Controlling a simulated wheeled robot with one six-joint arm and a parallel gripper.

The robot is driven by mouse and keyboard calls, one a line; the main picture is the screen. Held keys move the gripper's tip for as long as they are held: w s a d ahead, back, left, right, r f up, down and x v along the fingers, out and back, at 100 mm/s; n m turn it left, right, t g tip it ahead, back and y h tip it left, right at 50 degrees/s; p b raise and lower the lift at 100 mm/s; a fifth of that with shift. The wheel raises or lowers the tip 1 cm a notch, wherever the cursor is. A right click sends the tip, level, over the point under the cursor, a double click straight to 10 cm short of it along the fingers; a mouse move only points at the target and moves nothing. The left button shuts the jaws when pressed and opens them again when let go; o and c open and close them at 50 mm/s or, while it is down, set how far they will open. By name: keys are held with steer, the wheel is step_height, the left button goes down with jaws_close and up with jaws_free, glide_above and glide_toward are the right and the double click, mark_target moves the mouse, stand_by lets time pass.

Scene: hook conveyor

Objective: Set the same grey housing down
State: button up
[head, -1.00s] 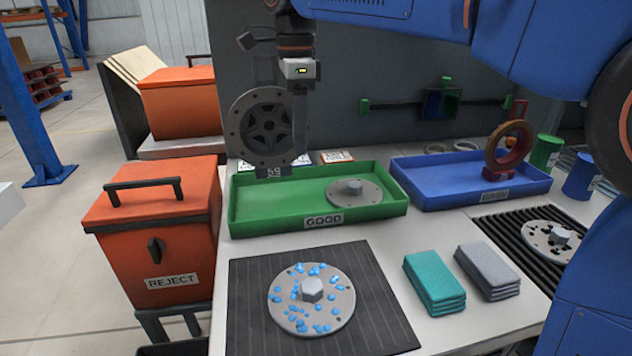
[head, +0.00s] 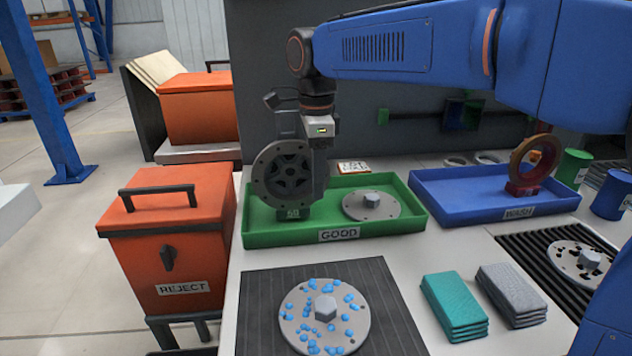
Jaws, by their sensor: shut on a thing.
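A grey flanged disc with a hex boss (head: 371,204) lies flat in the tray's right part.
A blue WASH tray (head: 440,203) holds an upright reddish ring (head: 531,160). An orange REJECT bin (head: 180,245) stands left. In front, a dark mat (head: 262,292) bears a disc with blue spots (head: 305,318). Teal cloths (head: 453,303) and grey cloths (head: 510,290) lie beside it.

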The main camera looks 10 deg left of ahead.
steer(key=shift+f, duration=0.55)
steer(key=o, duration=1)
steer(key=shift+o, duration=0.2)
step_height(320, 180, up, 12)
steer(key=shift+f, duration=0.2)
steer(key=shift+r, duration=0.3)
